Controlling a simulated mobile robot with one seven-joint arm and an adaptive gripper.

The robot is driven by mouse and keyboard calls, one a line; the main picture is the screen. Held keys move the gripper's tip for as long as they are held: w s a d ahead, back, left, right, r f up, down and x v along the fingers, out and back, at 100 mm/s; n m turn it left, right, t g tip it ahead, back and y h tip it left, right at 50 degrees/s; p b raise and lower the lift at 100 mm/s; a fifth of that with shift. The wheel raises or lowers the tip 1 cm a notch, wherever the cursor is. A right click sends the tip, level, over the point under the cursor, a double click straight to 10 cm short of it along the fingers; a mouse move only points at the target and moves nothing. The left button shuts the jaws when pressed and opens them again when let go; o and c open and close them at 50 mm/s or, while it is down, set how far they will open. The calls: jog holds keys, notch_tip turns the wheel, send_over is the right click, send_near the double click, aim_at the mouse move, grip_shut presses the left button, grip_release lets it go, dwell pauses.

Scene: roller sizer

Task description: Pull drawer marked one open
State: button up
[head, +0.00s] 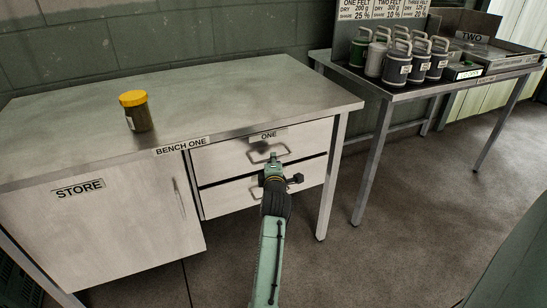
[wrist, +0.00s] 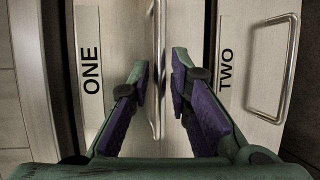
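Drawer one (head: 222,156) is the upper drawer under the bench top and looks closed. Its label, ONE (head: 268,135), also shows in the wrist view (wrist: 91,72). Its metal bar handle (wrist: 156,30) runs between the two fingers of my gripper (wrist: 160,65). The fingers are apart, with a gap on both sides of the bar, so my gripper is open and not clasping it. In the head view my gripper (head: 273,162) is at the drawer's front, partly covering the handle.
The lower drawer (head: 228,198), labelled TWO (wrist: 226,55), has its own handle (wrist: 291,60) beside my gripper. The STORE cupboard (head: 105,220) is left. A yellow-lidded jar (head: 138,115) stands on the bench (head: 220,95). A second table (head: 400,92) with several mugs stands right.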

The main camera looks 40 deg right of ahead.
jog(key=shift+x, duration=1.15)
jog(key=shift+c, duration=0.5)
grip_shut()
